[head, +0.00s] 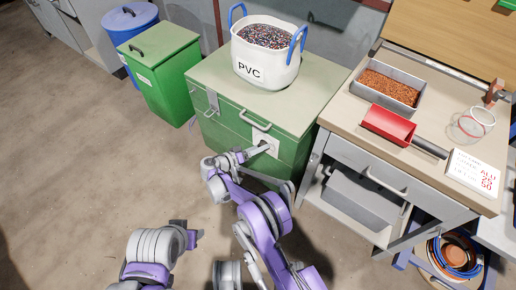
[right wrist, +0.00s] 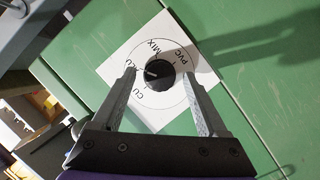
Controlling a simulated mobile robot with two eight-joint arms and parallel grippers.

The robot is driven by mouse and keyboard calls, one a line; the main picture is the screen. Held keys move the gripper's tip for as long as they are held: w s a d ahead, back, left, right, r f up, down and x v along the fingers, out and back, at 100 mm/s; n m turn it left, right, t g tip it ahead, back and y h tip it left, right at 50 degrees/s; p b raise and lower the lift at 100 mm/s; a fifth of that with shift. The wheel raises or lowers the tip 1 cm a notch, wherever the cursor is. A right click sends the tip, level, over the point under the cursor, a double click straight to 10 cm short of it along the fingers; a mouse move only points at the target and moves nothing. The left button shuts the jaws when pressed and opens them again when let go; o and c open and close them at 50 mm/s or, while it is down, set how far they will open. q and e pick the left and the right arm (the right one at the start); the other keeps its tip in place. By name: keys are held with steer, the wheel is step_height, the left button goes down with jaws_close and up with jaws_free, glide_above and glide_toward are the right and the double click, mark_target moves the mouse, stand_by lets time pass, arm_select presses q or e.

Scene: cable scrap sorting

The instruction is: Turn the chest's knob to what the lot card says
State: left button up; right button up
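The green chest (head: 215,130) has a white dial plate (head: 271,140) on its front, partly hidden by my right gripper (head: 256,151). In the right wrist view the plate (right wrist: 116,72) shows a round black knob (right wrist: 158,75) and the labels CU, ALU, MIX and PVC. A small pale mark on the knob lies on its left side, roughly towards ALU. My right gripper (right wrist: 159,73) is open, one finger on each side of the knob; I cannot tell whether they touch it. The lot card (head: 474,171) on the bench shows ALU in red, with numbers below.
A white PVC tub (head: 265,68) with blue handles stands on the chest. The bench at right holds a metal tray (head: 388,88) of copper-coloured granules and a red scoop (head: 388,125). Green (head: 160,80) and blue bins (head: 128,22) stand left. The floor at left is clear.

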steer(key=p+v, duration=0.2)
steer(key=v, duration=0.8)
steer(key=shift+s+a, duration=0.2)
steer(key=shift+a, duration=0.15)
